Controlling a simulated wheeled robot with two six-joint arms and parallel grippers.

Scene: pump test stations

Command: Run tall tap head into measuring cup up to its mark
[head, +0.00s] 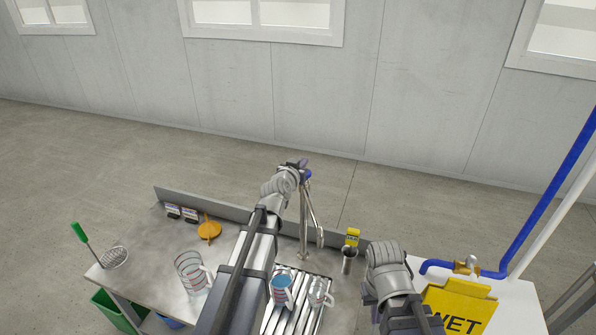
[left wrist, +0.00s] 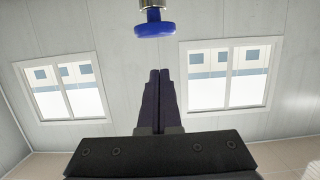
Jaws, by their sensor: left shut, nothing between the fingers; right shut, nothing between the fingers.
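The tall metal tap (head: 305,225) rises behind the slatted drain area, its spout hanging down to the right. A blue tap head (left wrist: 154,28) sits above my left fingers in the left wrist view; blue also shows in the head view (head: 307,174). My left gripper (head: 302,163) is shut and empty at the tap's top; its wrist view (left wrist: 159,75) shows the fingers together just below the blue head, with a gap in the picture. A clear measuring cup (head: 318,291) stands on the slats below the spout. Beside it, another jug (head: 282,291) shows blue inside. My right wrist is at right; its fingers are hidden.
A larger jug with red marks (head: 190,270) stands on the steel bench (head: 145,262) at left. An orange funnel (head: 209,230), a strainer (head: 115,257) and a metal beaker (head: 349,262) are around.

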